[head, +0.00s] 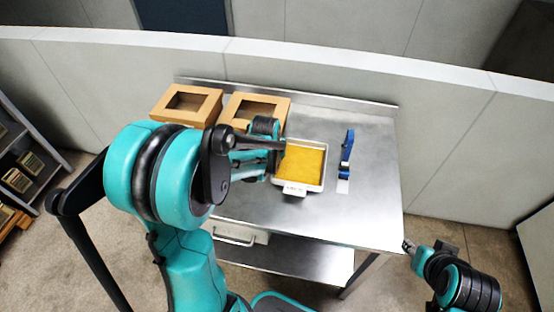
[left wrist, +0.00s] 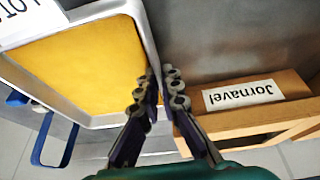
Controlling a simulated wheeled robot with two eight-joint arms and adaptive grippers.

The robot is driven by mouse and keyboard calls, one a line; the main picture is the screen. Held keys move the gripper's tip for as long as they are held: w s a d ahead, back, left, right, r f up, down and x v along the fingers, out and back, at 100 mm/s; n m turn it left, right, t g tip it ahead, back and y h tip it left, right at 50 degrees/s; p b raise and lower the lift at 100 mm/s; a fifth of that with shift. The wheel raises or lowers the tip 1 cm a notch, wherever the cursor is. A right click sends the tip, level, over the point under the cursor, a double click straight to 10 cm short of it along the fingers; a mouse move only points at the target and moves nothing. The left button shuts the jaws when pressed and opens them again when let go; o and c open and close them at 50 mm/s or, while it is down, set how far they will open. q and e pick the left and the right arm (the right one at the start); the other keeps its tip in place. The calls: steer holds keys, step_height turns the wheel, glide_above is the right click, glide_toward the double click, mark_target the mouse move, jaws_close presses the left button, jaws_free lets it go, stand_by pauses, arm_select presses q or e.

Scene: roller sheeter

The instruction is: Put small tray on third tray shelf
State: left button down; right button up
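The small tray (head: 322,172) is a shallow metal tray with a yellow sheet inside and a white label on its front. It is over the right half of the steel table, apparently level. My left gripper (head: 279,158) is at its left wall. In the left wrist view, the fingers of my left gripper (left wrist: 161,88) are close together on either side of the wall of the small tray (left wrist: 152,40), one inside and one outside. My right gripper (head: 408,246) is right of the table, small and apart from everything. A dark rack (head: 45,150) with shelves stands at the left edge, partly cut off.
The steel table (head: 372,190) has two open cardboard boxes (head: 187,103) at its back left; one, labelled, shows in the left wrist view (left wrist: 285,82). A blue strap-like object (head: 347,152) lies right of the tray. A low wall (head: 330,75) runs behind the table.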

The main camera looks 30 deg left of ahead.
arm_select(q)
steer(key=shift+w+a+f+b, duration=0.15)
steer(key=shift+w+f+b, duration=0.45)
steer(key=shift+w+f, duration=0.3)
steer(key=shift+s+r, duration=0.15)
steer(key=shift+s, duration=0.05)
steer(key=shift+f, duration=0.2)
steer(key=c, duration=1.7)
jaws_free()
